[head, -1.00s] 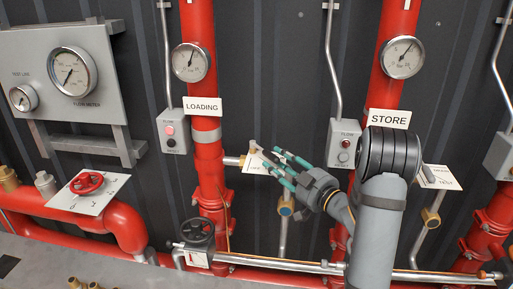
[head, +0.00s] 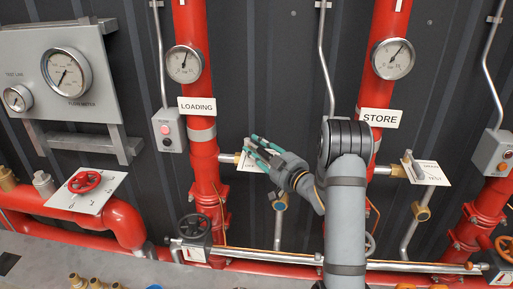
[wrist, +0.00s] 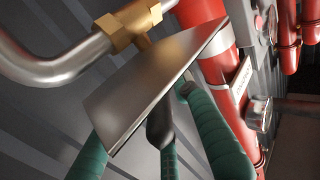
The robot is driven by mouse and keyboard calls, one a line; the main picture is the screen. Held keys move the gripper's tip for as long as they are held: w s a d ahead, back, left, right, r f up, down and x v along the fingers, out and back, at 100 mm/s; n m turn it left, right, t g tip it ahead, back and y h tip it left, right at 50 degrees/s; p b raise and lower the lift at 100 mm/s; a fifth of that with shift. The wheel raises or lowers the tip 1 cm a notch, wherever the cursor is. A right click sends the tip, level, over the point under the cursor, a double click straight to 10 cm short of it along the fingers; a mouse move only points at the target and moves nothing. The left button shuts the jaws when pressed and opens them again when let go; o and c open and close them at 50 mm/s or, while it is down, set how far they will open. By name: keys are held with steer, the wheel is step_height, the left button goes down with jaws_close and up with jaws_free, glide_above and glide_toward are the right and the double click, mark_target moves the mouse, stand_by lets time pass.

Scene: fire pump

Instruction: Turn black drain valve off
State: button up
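A black handwheel valve (head: 195,229) sits low on the wall at the foot of the LOADING pipe, with a small white plate under it. My gripper (head: 258,148) is well above and to its right, beside a plate (head: 246,161) on a brass fitting at the LOADING pipe. Its green fingers are spread, straight and cover part of this plate. The fingers hold nothing I can see; contact with the plate is unclear. The handwheel is not identifiable in the wrist view.
Red LOADING (head: 204,165) and STORE pipes stand on either side of my arm. A similar plate with a grey lever (head: 412,164) is at the right. A silver pipe (head: 270,257) runs along the bottom. A red handwheel (head: 84,182) is at the left.

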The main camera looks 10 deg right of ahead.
steer(key=c, duration=0.6)
jaws_close()
